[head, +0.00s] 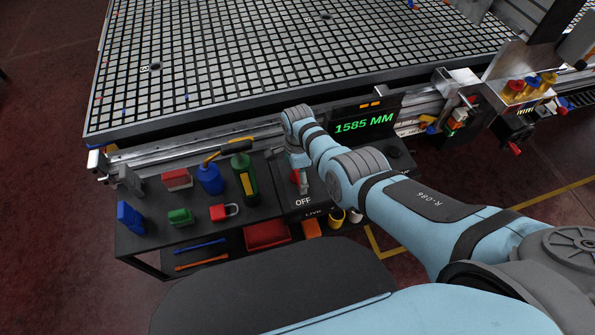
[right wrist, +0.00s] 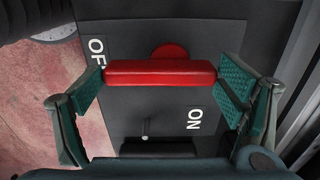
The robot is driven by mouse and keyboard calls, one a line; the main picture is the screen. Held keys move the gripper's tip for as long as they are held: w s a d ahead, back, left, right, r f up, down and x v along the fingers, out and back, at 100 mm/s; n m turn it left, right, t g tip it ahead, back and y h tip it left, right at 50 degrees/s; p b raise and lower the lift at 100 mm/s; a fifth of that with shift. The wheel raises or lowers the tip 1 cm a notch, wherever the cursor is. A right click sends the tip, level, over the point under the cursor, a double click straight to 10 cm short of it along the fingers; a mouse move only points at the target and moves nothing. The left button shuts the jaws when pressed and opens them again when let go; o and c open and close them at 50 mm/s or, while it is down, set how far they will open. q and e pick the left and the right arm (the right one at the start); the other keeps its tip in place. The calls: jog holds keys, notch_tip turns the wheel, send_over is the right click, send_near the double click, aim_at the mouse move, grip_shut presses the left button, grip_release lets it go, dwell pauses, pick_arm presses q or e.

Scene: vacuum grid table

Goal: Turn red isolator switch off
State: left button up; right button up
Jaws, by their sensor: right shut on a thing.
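The red isolator switch (head: 303,182) is on a dark panel at the table's front edge, mostly hidden by my right gripper (head: 297,165) in the head view. In the right wrist view its red bar handle (right wrist: 160,73) lies across the picture, with a round red part behind it. My right gripper (right wrist: 160,85) is shut on the handle, a green pad at each end. A partly covered OFF label (right wrist: 97,50) is at left and an ON label (right wrist: 194,119) at lower right. I cannot tell which label the handle points to. My left gripper is not in view.
Left of the panel, a dark shelf holds a red padlock (head: 224,212), a green block (head: 180,216), a blue bottle (head: 209,179) and a green bottle (head: 243,178). A display (head: 363,124) reads 1585 MM. The grid table (head: 220,75) lies behind.

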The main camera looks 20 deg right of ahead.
jog(key=o, duration=1)
jog(key=shift+d, duration=0.1)
jog(key=shift+c, duration=0.2)
notch_tip(320, 180, up, 12)
